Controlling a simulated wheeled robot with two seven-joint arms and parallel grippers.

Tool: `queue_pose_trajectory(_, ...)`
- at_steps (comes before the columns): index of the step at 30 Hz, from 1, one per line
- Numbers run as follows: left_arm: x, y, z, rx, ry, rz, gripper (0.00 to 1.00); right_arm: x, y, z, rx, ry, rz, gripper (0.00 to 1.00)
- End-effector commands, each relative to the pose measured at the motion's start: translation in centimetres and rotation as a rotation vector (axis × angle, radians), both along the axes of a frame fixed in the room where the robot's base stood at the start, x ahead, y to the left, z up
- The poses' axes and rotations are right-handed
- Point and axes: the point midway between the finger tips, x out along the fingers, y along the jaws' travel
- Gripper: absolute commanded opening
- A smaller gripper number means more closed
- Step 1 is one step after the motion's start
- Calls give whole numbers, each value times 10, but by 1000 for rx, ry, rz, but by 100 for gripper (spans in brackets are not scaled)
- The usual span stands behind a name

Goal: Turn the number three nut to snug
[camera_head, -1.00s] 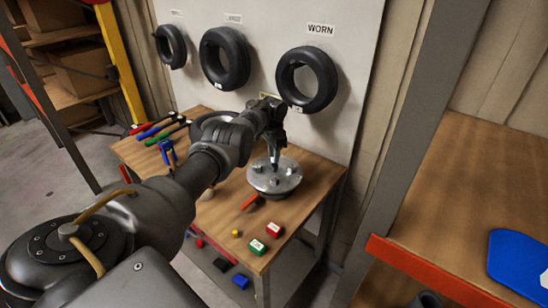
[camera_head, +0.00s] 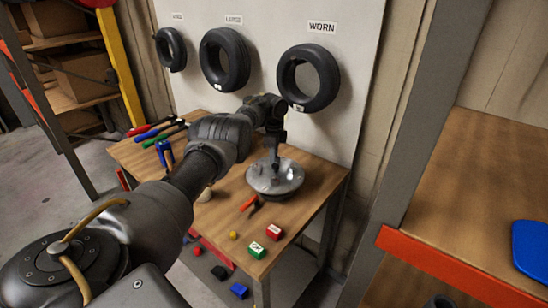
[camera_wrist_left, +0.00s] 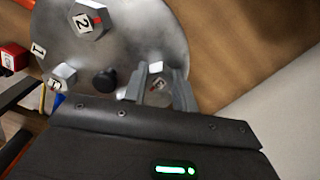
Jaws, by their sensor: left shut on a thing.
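A round metal hub plate (camera_head: 290,184) lies on the wooden bench, and it fills the upper left of the left wrist view (camera_wrist_left: 150,35). It bears hex nuts with number tags. The number two nut (camera_wrist_left: 90,20) has a red mark on its face. Another nut (camera_wrist_left: 62,76) and a dark round knob (camera_wrist_left: 105,80) sit near my gripper. My left gripper (camera_head: 275,158) points down onto the plate. In the left wrist view its jaws (camera_wrist_left: 158,84) are shut on a nut with a small tag, apparently the number three nut (camera_wrist_left: 158,86). My right gripper is out of view.
Red (camera_head: 274,231) and green (camera_head: 257,250) blocks, a yellow piece (camera_head: 234,236) and an orange-handled tool (camera_head: 248,203) lie on the bench's near side. Coloured-handled tools (camera_head: 155,132) lie at the back left. Tyres (camera_head: 308,78) hang behind. A shelf (camera_head: 470,190) stands at right.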

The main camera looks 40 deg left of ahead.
Motion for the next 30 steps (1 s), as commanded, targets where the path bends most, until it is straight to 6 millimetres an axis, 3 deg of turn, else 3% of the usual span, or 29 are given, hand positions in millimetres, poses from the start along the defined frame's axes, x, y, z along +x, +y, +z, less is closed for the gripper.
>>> queue_pose_trajectory(20,0,1,0,1,2,-54,4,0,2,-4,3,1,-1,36)
queue_pose_trajectory(21,0,1,0,1,2,-54,32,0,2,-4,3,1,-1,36)
queue_pose_trajectory(25,0,1,0,0,1,-53,49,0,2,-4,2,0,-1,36)
queue_pose_trajectory(30,0,1,0,1,0,-53,49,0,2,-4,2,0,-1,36)
